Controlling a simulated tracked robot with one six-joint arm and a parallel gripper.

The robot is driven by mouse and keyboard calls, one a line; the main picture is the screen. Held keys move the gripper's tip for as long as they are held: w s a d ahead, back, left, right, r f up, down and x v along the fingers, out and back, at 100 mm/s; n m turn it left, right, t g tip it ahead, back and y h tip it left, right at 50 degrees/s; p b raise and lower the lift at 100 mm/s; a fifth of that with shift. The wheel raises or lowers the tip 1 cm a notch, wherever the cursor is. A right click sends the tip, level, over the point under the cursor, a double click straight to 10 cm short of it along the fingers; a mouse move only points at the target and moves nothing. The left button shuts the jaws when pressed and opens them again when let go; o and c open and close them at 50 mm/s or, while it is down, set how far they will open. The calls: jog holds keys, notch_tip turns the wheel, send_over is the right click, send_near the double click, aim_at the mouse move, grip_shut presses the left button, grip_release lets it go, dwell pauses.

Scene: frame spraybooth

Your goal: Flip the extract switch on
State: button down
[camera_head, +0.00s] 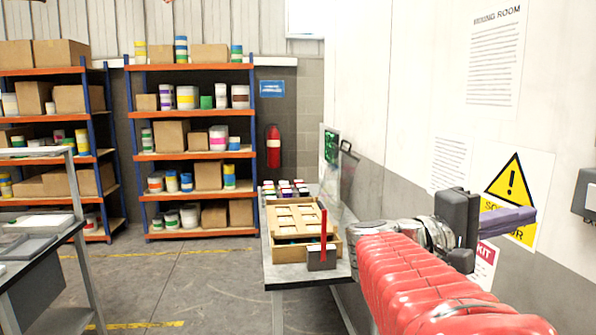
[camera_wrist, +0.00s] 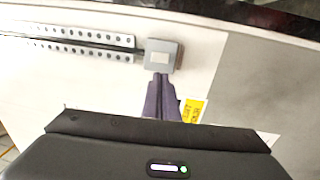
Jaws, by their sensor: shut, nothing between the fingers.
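A grey wall box with a pale square face, likely the extract switch (camera_wrist: 161,58), shows in the upper middle of the wrist view. A grey box (camera_head: 586,195), apparently the same one, is cut off by the right edge of the head view. My gripper (camera_head: 532,215) points right along the wall, its purple fingers shut and empty. In the wrist view the fingertips (camera_wrist: 161,77) lie at the lower edge of the box; I cannot tell whether they touch it. The switch's on or off position cannot be read.
Perforated metal rails (camera_wrist: 80,45) run left from the box. Wall signs, including a yellow warning sign (camera_head: 513,190), are behind my gripper. A bench (camera_head: 288,274) with a wooden frame and pots stands ahead along the wall. Open floor (camera_head: 190,280) lies left of it.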

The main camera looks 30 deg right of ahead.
aim_at(595, 192)
jog(key=shift+s+d+r, duration=0.1)
jog(key=shift+r, duration=0.3)
jog(key=shift+x, duration=7)
jog(key=shift+r, duration=0.2)
jog(key=shift+s+d+r, duration=0.1)
jog(key=shift+s+r, duration=0.05)
jog(key=shift+w, duration=0.2)
